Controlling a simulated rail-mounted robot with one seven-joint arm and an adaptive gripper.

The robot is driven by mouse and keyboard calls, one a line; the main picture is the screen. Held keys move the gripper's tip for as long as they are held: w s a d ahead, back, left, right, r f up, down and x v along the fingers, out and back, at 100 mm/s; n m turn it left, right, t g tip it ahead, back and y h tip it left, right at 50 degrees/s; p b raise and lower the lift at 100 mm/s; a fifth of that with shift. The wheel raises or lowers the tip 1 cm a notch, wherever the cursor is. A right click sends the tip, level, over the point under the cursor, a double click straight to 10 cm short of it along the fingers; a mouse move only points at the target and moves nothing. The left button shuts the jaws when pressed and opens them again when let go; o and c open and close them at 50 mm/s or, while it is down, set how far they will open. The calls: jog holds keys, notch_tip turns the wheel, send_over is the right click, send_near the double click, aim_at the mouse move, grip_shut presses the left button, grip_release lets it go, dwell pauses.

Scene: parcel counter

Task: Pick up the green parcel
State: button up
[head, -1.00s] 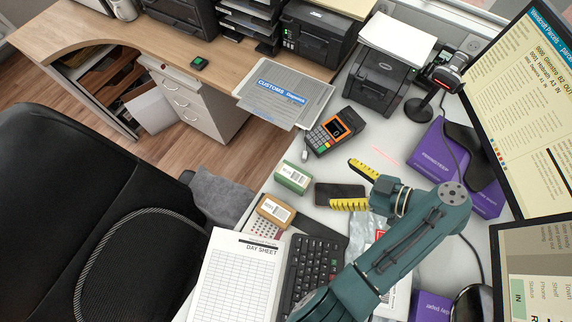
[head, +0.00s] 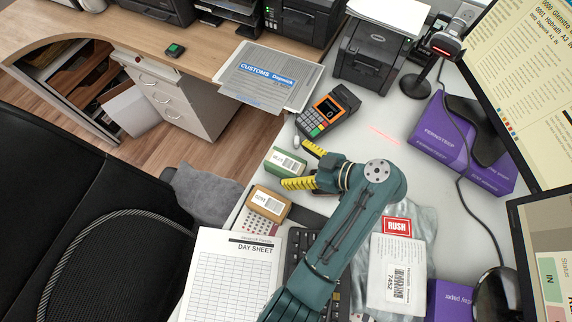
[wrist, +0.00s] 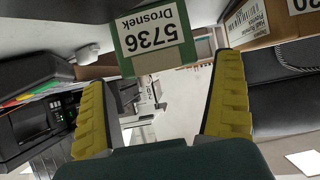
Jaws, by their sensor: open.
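The green parcel (head: 288,169), a small box with a white label, lies on the counter between the card terminal and a brown parcel. In the wrist view the green parcel (wrist: 127,68) is at top centre, its label reading 5736 Drosnek upside down. My gripper (head: 294,164) is open, its yellow fingers spread and pointing at the parcel from the right. In the wrist view the parcel is just beyond the fingertips (wrist: 165,70), between them in direction, and nothing is held. In the head view one finger hides part of the parcel's lower edge.
The brown parcel (head: 265,204) stands close beside the green one, towards the day sheet (head: 232,275). The card terminal (head: 328,110) is just behind. A keyboard (head: 297,252) and a RUSH mailer (head: 397,268) lie near my arm. Clear counter lies right of the terminal.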

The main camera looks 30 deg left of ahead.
aim_at(288, 164)
jog(key=x, duration=0.3)
jog(key=shift+s+a+f+b, duration=0.15)
jog(key=shift+s+b, duration=0.1)
jog(key=shift+b, duration=0.1)
jog(key=shift+a, duration=0.1)
jog(key=shift+w, duration=0.1)
jog(key=shift+c, duration=0.6)
jog(key=c, duration=1.2)
